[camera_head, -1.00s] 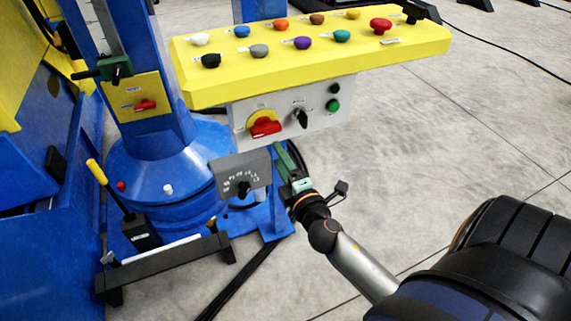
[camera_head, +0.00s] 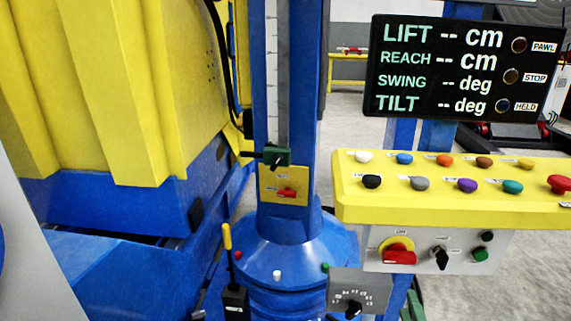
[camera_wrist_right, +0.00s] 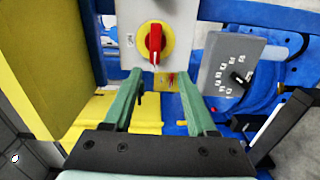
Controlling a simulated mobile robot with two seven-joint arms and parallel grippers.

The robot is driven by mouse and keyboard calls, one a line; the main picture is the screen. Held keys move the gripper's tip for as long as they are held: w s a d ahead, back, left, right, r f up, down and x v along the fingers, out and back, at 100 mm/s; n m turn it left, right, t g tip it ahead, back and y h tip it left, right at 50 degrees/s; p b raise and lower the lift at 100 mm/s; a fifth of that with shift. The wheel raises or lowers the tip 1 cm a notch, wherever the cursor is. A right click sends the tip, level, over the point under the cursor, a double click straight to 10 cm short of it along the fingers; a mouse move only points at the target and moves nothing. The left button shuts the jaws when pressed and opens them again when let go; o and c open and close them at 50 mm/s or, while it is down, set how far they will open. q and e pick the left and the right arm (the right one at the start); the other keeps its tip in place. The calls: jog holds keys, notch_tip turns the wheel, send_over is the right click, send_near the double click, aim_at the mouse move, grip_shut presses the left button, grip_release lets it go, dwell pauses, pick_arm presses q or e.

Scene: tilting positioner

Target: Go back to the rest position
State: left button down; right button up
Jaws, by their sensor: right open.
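My right gripper (camera_head: 412,306) shows only as a bit of green at the bottom edge of the head view, beside the grey dial plate (camera_head: 358,292). In the right wrist view its two green fingers (camera_wrist_right: 160,74) are spread apart with nothing between them. Beyond them are the red rotary switch on its yellow disc (camera_wrist_right: 154,42) and the grey dial plate with a black knob (camera_wrist_right: 228,68). I cannot tell the exact distance to them. My left gripper is in neither view.
The yellow button console (camera_head: 440,205) stands at right, with a black readout board (camera_head: 450,65) above it. A blue column (camera_head: 290,130) rises in the middle from a round blue base (camera_head: 290,255). A lever with a yellow grip (camera_head: 228,245) stands beside it. Grey floor shows at right.

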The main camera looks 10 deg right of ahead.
jog(key=s+a+f+m+g+y, duration=0.7)
jog(key=s+a+f+m, duration=0.45)
jog(key=a+f, duration=0.4)
pick_arm(q)
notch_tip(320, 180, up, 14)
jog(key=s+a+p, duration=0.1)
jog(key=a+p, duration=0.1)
jog(key=p, duration=1.6)
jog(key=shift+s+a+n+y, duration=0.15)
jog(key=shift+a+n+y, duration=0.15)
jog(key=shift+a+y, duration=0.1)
pick_arm(e)
jog(key=s+d+r+m+g, duration=0.1)
jog(key=s+d+r, duration=0.1)
jog(key=r, duration=0.9)
jog(key=shift+s+r+h, duration=0.25)
jog(key=shift+s+h, duration=0.05)
jog(key=shift+s, duration=0.4)
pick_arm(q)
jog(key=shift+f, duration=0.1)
pick_arm(e)
jog(key=shift+m, duration=0.25)
